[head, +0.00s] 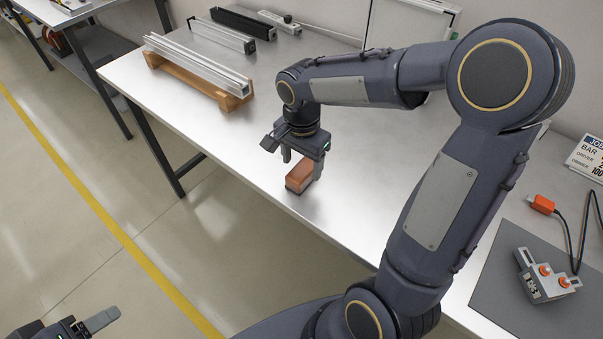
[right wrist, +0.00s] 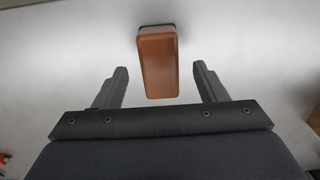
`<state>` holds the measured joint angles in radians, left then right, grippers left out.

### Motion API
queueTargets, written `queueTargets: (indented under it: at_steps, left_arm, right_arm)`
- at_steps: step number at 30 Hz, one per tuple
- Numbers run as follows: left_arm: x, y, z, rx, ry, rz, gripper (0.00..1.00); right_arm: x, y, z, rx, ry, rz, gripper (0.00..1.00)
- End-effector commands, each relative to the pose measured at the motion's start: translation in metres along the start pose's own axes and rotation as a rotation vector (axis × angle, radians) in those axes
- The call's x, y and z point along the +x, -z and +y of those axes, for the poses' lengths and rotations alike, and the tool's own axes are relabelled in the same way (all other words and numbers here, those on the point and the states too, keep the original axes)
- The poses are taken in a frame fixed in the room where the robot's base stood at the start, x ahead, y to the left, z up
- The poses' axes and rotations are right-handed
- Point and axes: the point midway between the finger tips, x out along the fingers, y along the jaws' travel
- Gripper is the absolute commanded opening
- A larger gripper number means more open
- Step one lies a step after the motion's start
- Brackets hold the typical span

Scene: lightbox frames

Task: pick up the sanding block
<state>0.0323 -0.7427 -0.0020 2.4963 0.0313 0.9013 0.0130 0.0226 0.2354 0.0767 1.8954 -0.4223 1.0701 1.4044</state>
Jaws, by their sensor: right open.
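The sanding block (head: 300,176) is a small orange-brown block with a dark underside, lying on the metal table near its front edge. It also shows in the right wrist view (right wrist: 158,62), between and slightly beyond the fingertips. My right gripper (head: 302,165) is open over the block, with a finger on either side. In the right wrist view the right gripper (right wrist: 160,82) shows a gap between each finger and the block. My left gripper (head: 98,322) shows only in part at the lower left of the head view, away from the table.
The metal table (head: 240,130) is clear around the block. A wooden stand (head: 195,82) with a metal rail lies at the back left, with other bars behind it. A grey mat (head: 500,285) at the right holds a device with orange knobs (head: 545,275) and a cable.

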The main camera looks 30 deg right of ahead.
Motion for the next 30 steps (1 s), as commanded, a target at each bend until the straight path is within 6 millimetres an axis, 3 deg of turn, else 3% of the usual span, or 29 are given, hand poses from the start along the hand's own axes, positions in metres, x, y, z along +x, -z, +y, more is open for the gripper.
queueTargets:
  at_steps: [6,15,26,30]
  left_arm:
    - [0.0,0.0,0.0,0.0,0.0,0.0,0.62]
    - [0.0,0.0,0.0,0.0,0.0,0.0,0.62]
    - [0.0,0.0,0.0,0.0,0.0,0.0,0.62]
    - [0.0,0.0,0.0,0.0,0.0,0.0,0.62]
  right_arm:
    - [0.03,0.003,0.0,0.0,-0.004,-0.002,0.65]
    - [0.034,0.003,0.0,-0.001,0.0,-0.001,0.64]
    - [0.034,0.003,0.0,-0.001,0.0,-0.001,0.17]
    - [0.034,0.003,0.0,-0.001,0.001,0.0,0.15]
